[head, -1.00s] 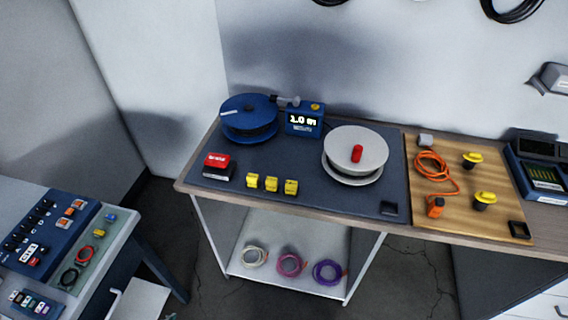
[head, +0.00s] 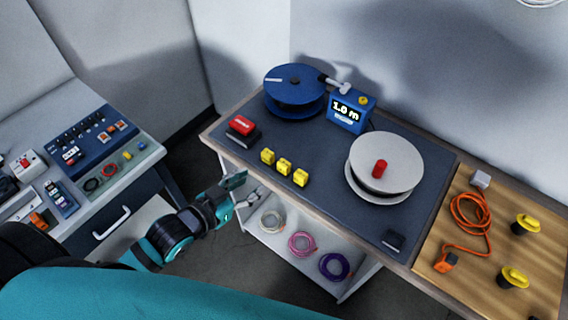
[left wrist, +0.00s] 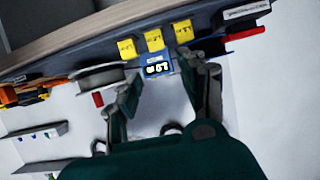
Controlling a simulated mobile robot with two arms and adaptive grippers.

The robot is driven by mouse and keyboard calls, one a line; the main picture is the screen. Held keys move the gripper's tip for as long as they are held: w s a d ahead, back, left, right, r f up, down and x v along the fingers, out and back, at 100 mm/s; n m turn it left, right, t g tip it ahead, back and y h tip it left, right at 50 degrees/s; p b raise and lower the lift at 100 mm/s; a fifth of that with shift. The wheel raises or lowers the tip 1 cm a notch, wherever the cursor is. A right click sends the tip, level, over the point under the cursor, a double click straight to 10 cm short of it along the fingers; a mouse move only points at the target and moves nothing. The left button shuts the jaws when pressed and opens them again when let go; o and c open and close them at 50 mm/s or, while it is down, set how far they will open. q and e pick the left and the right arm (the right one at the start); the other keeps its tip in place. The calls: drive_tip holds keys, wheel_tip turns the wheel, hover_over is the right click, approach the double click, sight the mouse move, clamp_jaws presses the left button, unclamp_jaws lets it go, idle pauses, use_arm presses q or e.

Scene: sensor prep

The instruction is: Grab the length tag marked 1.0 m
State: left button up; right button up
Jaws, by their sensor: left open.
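Three yellow length tags sit in a row near the front edge of the dark mat: a left one (head: 267,156), a middle one (head: 284,166) and a right one (head: 300,177). They also show in the left wrist view (left wrist: 154,40). Their markings are too small for me to read surely. A blue counter (head: 347,112) behind them displays 1.0 m. My left gripper (head: 247,187) is open and empty, off the bench's front edge and below the tags. Its two fingers also show in the left wrist view (left wrist: 163,88). My right gripper is not in view.
A blue reel (head: 295,88), a white reel (head: 385,163) and a red-topped block (head: 241,126) stand on the mat. Coiled cables (head: 302,244) lie on the shelf below. An orange cord (head: 470,215) lies on the wooden board. Mat space around the tags is clear.

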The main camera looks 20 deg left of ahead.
use_arm(q)
drive_tip(key=p, duration=0.1)
approach(284, 163)
drive_tip(key=w+f, duration=0.1)
drive_tip(key=w, duration=0.2)
drive_tip(key=p+x, duration=0.1)
drive_tip(key=x, duration=0.1)
drive_tip(key=d+x, duration=0.1)
drive_tip(key=x, duration=0.1)
drive_tip(key=shift+w+d+f+p, duration=0.1)
drive_tip(key=shift+w+p, duration=0.05)
drive_tip(key=shift+p, duration=0.2)
drive_tip(key=shift+w+f, duration=0.15)
drive_tip(key=shift+w, duration=0.05)
drive_tip(key=c, duration=0.7)
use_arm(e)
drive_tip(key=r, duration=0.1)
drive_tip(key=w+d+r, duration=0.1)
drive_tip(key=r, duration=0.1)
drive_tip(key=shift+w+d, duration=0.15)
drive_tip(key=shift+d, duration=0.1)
